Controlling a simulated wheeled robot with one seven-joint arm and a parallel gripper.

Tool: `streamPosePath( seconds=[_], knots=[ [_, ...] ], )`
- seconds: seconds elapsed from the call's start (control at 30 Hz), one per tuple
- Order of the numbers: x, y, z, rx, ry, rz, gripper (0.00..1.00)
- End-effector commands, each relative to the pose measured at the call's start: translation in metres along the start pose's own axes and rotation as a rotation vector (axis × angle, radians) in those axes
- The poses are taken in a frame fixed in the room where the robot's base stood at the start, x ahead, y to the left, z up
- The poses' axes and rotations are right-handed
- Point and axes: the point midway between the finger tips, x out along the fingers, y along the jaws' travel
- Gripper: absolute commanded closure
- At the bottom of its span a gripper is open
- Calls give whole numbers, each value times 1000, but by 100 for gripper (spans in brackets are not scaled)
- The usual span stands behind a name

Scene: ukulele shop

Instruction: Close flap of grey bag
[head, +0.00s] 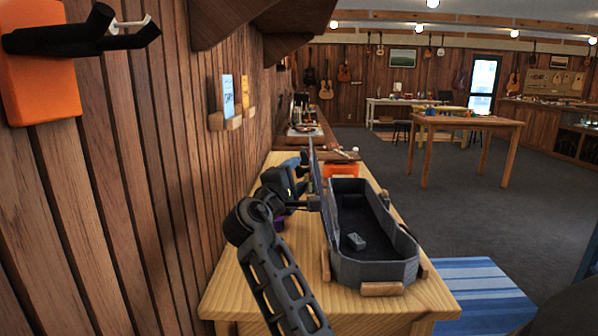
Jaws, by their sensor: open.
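The grey bag (382,270) lies open on the wooden bench, its long hollow facing up. A small grey block (356,241) lies inside on the dark floor. The flap (316,181) stands nearly upright along the bag's left side and is seen almost edge-on. My gripper (313,204) is at the left, outer face of the flap, about halfway along it. The fingers are small and partly merged with the dark flap. I cannot tell whether they touch it. Nothing shows held in them.
Wooden blocks (382,289) sit against the bag's outside. The bench (240,290) runs along the plank wall (150,150) at left, with an orange wall hanger (40,75) near me. An orange item (341,170) lies beyond the bag. Open carpet is at right.

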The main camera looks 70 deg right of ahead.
Motion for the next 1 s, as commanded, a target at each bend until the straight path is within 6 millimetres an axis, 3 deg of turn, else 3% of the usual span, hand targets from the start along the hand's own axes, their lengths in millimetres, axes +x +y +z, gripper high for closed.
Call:
streamPosePath(
  seconds=[0.2, 0.5, 1.0],
  knots=[
    [19, 0, 0, 0, 0, 0, 43],
    [21, 0, 0, 1, 2, 0, 43],
    [20, 0, 0, 1, 2, 0, 91]
  ],
)
